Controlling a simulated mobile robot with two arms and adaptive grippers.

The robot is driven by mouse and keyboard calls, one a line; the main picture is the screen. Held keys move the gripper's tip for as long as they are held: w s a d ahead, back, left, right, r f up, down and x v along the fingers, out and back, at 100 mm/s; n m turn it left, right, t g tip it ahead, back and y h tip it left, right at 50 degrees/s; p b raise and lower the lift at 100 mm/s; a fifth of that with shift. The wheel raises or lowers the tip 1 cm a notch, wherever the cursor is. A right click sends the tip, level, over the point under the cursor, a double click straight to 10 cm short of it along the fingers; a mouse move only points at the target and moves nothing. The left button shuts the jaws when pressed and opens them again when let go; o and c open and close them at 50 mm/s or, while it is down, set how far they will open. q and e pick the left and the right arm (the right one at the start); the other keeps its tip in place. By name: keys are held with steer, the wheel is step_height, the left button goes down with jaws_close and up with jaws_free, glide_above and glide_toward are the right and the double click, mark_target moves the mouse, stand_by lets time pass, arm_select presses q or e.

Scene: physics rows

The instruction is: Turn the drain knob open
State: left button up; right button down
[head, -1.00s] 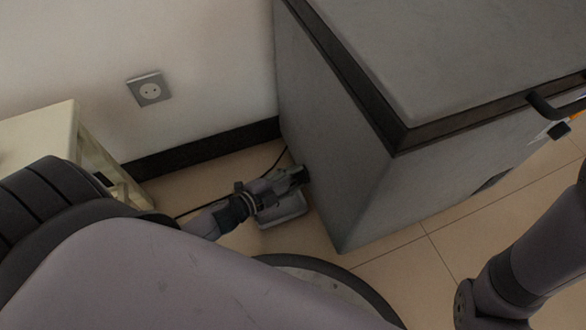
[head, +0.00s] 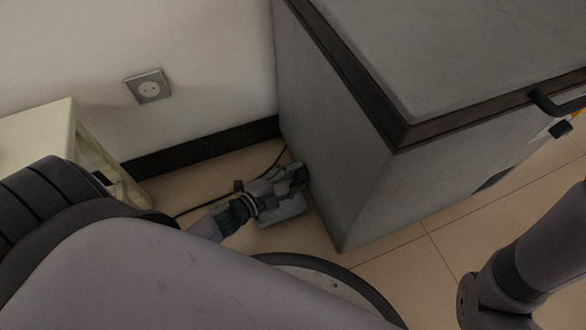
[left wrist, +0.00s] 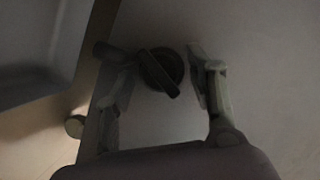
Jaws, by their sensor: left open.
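The drain knob (left wrist: 160,72) is a dark round knob with a raised bar across it, on the lower side wall of the grey chest freezer (head: 335,150). In the left wrist view the bar lies tilted, from upper left to lower right. My left gripper (left wrist: 150,62) is open, with one finger on each side of the knob; I cannot tell whether either finger touches it. In the head view my left gripper (head: 297,178) is at the freezer's side near the floor and hides the knob. My right gripper is not in view; only part of my right arm shows.
A grey tray (head: 283,210) lies on the floor below my left gripper; part of it shows in the left wrist view (left wrist: 40,45). A dark cable runs along the floor by the wall. A pale stool or small table (head: 75,140) stands at left.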

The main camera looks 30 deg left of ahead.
arm_select(q)
steer(key=shift+s, duration=0.15)
steer(key=v, duration=1.1)
steer(key=shift+s, duration=0.35)
steer(key=shift+a, duration=0.15)
steer(key=shift+c, duration=0.4)
